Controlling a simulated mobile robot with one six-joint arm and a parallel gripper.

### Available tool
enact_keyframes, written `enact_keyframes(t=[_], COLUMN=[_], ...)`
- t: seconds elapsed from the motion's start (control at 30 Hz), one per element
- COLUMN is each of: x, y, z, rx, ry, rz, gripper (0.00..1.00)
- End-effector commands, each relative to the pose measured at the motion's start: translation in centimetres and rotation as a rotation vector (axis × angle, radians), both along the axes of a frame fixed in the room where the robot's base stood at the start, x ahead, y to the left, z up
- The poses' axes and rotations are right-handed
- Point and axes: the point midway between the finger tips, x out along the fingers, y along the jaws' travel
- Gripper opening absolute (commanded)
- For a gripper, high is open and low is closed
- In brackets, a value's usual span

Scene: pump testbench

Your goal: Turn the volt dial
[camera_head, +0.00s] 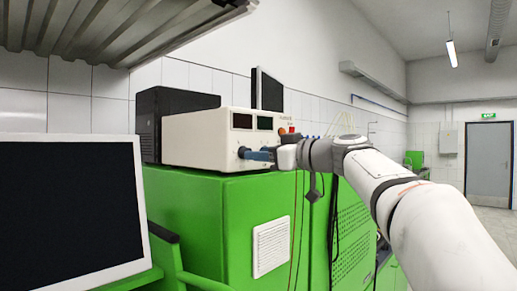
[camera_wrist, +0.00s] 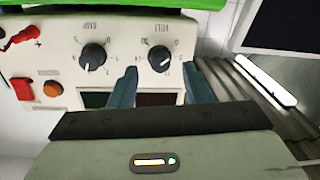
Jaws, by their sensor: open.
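The volt dial (camera_wrist: 160,53) is a round black knob with a white pointer mark on the cream front panel of the power supply (camera_head: 195,140). The wrist view shows the panel upside down, with the VOLT lettering beside the knob. My gripper (camera_wrist: 161,67) is open, its two blue-grey fingers spread to either side of the volt dial, tips close to the panel. I cannot tell whether they touch the knob. In the head view my gripper (camera_head: 248,153) reaches the lower front of the power supply, and its fingers partly hide the dials.
The amp dial (camera_wrist: 92,57) sits beside the volt dial. A red switch (camera_wrist: 22,89), an orange button (camera_wrist: 53,89) and red plugs (camera_wrist: 22,38) are farther left. The power supply stands on a green cabinet (camera_head: 205,215). A monitor (camera_head: 68,205) stands at left; a ribbed shelf (camera_head: 110,30) hangs above.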

Motion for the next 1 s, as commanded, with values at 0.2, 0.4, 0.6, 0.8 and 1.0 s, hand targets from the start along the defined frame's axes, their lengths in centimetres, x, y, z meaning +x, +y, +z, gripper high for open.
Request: enact_keyframes(t=[0.2, 0.4, 0.6, 0.8, 1.0], x=[1.3, 1.4, 1.4, 1.4, 1.4], y=[1.5, 1.6, 1.6, 1.5, 1.5], z=[0.1, 0.0, -0.1, 0.0, 0.0], rx=[0.000, 0.000, 0.000, 0.000, 0.000], ry=[0.002, 0.001, 0.001, 0.001, 0.001], rz=[0.001, -0.001, -0.001, -0.002, -0.002], gripper=[0.44, 0.44, 0.34, 0.18, 0.01])
